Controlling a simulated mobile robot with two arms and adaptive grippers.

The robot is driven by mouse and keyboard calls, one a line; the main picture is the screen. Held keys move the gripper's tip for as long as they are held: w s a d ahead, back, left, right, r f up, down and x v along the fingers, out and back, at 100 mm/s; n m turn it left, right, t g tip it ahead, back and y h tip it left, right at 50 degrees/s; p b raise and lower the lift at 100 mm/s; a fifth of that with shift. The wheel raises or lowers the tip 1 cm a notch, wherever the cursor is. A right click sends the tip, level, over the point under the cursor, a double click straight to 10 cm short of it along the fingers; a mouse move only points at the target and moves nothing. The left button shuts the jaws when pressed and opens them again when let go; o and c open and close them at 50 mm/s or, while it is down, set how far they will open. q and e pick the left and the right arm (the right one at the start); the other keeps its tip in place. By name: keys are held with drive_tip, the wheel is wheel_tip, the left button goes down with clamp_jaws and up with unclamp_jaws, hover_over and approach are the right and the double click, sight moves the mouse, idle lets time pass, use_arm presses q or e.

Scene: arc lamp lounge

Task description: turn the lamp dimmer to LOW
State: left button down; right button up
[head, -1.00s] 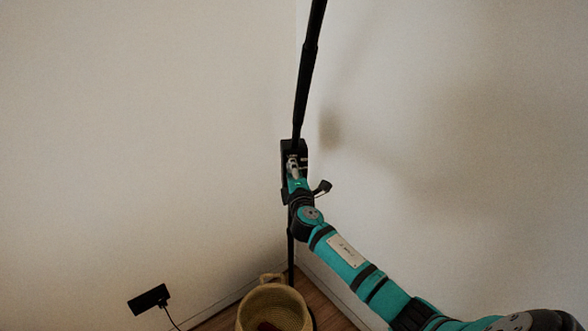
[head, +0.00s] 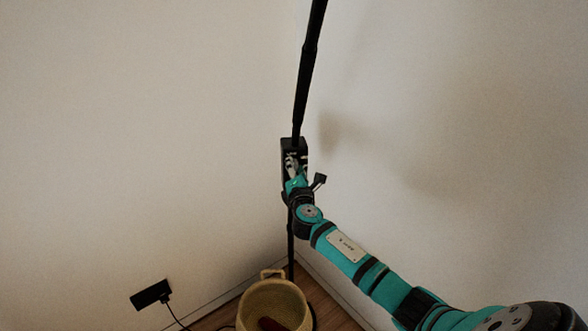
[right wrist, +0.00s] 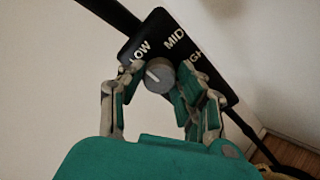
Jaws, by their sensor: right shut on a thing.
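The lamp dimmer is a black box (head: 287,146) on the dark lamp pole (head: 303,90) in the room corner. In the right wrist view the black dimmer panel (right wrist: 160,32) shows white LOW, MID and HIGH lettering, with HIGH partly hidden by a finger. Its round grey knob (right wrist: 163,82) has a pale mark that points up and left, roughly toward LOW. My right gripper (head: 292,168) is at the dimmer. In the right wrist view its fingers (right wrist: 158,88) are shut on the knob, one on each side. My left gripper is not in view.
A woven basket (head: 250,305) with a reddish thing (head: 269,324) in it stands on the wooden floor below the lamp. A small black device (head: 151,293) with a cord is at the lower left. Pale walls meet behind the pole.

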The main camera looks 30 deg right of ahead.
drive_tip(key=shift+a+f, duration=0.1)
drive_tip(key=shift+f, duration=0.05)
drive_tip(key=o, duration=1.1)
drive_tip(key=shift+o, duration=0.2)
drive_tip(key=shift+s, duration=0.1)
drive_tip(key=v, duration=1.2)
